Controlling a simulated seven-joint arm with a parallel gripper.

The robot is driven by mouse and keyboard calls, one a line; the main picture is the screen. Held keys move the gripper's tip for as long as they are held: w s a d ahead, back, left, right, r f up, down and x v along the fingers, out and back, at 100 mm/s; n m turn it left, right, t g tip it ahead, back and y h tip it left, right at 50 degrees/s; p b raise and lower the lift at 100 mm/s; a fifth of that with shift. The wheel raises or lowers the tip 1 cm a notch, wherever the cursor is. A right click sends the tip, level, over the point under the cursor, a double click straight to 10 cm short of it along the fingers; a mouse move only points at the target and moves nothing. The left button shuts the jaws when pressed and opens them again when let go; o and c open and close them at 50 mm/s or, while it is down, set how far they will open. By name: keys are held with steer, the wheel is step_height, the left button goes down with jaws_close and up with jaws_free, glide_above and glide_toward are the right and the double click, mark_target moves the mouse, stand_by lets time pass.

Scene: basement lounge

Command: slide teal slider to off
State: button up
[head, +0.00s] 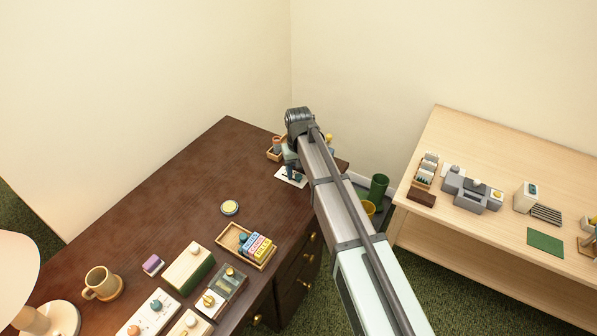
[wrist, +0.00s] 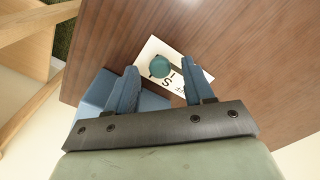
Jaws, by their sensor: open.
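The teal slider knob (wrist: 160,67) stands on a white plate (wrist: 150,49) with black lettering, seen in the wrist view. The lettering is partly hidden, so I cannot read the whole of it. In the head view the plate (head: 283,174) lies near the far right end of the dark desk, and the knob cannot be made out there. My gripper (wrist: 159,68) is open, with one blue finger on each side of the knob and gaps showing. I cannot tell how far the fingertips are above the plate.
On the dark desk (head: 180,165), a wooden box (head: 274,155) stands close beside my gripper. A pale blue block (wrist: 95,93) shows by the left finger. A yellow-topped disc (head: 229,208) and a card tray (head: 231,238) are nearer. The desk's middle is clear.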

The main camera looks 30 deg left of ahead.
steer(key=shift+f, duration=0.25)
steer(key=shift+c, duration=0.2)
jaws_close()
stand_by(0.4)
